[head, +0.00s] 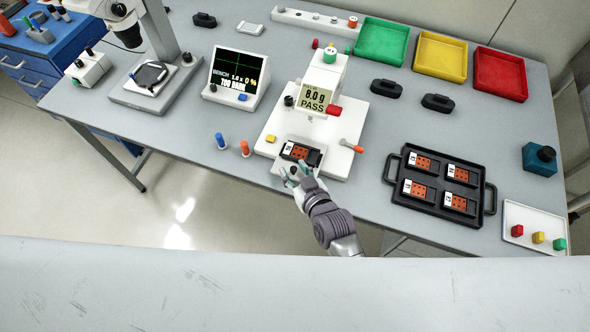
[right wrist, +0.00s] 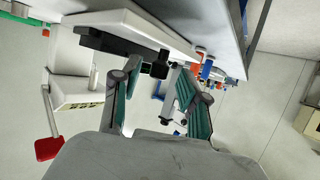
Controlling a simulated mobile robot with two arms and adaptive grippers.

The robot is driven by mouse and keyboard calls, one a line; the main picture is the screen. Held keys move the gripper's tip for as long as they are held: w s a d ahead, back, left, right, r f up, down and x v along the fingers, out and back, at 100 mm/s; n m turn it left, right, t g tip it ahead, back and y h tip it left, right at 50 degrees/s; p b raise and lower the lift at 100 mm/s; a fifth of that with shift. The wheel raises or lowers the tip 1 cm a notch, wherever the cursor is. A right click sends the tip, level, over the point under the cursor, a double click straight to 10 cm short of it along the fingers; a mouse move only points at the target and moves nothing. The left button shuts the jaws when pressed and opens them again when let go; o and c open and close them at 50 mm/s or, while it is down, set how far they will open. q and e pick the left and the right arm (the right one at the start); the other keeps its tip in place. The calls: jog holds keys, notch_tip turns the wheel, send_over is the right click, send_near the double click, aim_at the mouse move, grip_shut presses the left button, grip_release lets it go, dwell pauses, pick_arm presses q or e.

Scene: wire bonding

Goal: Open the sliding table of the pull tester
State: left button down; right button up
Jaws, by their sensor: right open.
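The white pull tester (head: 322,85) stands mid-bench, its display reading 8.0 g PASS. Its sliding table (head: 283,166) is at the front of the base and carries a dark carrier with an orange chip part (head: 296,151). My right gripper (head: 293,172) is at the front edge of the sliding table, fingers toward it. In the right wrist view its two green-padded fingers (right wrist: 160,76) are spread apart. A black block-like handle (right wrist: 160,65) shows near and between the fingertips; I cannot tell whether they touch it. My left gripper is not in view.
An orange-tipped lever (head: 351,146) sticks out at the tester's right. Blue and orange pegs (head: 245,148) stand to the left. A black tray (head: 435,212) with several chip carriers lies to the right. The bench's front edge is close below my right gripper.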

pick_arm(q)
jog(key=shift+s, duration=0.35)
pick_arm(e)
jog(key=v, duration=1.2)
jog(key=shift+d+f, duration=0.1)
jog(key=s+d+f+m+g+h+b, duration=0.15)
jog(key=s+d+f, duration=0.25)
jog(key=f, duration=0.9)
jog(key=s+d+f+n+g+h+b, duration=0.1)
jog(key=s+d+f+g+h, duration=0.15)
jog(key=f, duration=1.05)
pick_arm(q)
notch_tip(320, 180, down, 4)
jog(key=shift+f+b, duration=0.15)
jog(key=shift+b, duration=0.75)
pick_arm(e)
jog(key=s+d+f+m+g+h, duration=0.1)
jog(key=s+d+f+g, duration=0.2)
jog(key=s+d+f, duration=0.3)
jog(key=s+d+f+m+g+h, duration=0.1)
jog(key=s+d+f+g, duration=0.3)
jog(key=s+d+f, duration=0.3)
jog(key=s+f, duration=0.5)
jog(key=s, duration=0.3)
jog(key=shift+s+d+f, duration=0.25)
jog(key=shift+s+f, duration=0.05)
jog(key=shift+f, duration=0.05)
